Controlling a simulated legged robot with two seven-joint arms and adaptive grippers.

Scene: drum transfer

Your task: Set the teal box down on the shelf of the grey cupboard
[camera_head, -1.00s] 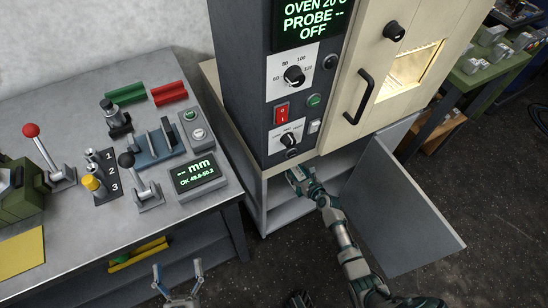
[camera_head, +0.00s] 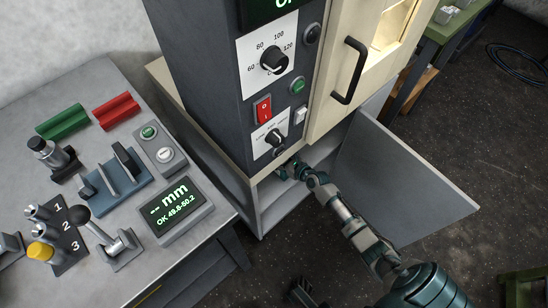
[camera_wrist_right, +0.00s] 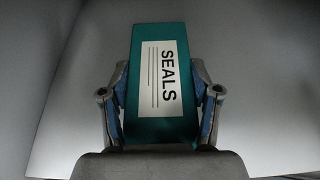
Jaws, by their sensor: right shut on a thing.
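The teal box (camera_wrist_right: 160,84) with a white SEALS label fills the middle of the right wrist view. My right gripper (camera_wrist_right: 160,70) is shut on it, one finger on each side. In the head view my right arm reaches into the open grey cupboard (camera_head: 236,186) below the oven. The right gripper (camera_head: 287,170) is partly hidden there under the upper edge, and the box cannot be seen. Pale, plain surfaces lie around the box in the wrist view. I cannot tell whether the box touches the shelf. My left gripper is out of view.
The cupboard door (camera_head: 405,185) stands open to the right of my arm. The oven (camera_head: 245,90) with its knobs and black handle (camera_head: 351,70) is above. A workbench (camera_head: 98,88) with levers and a display (camera_head: 172,210) stands left.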

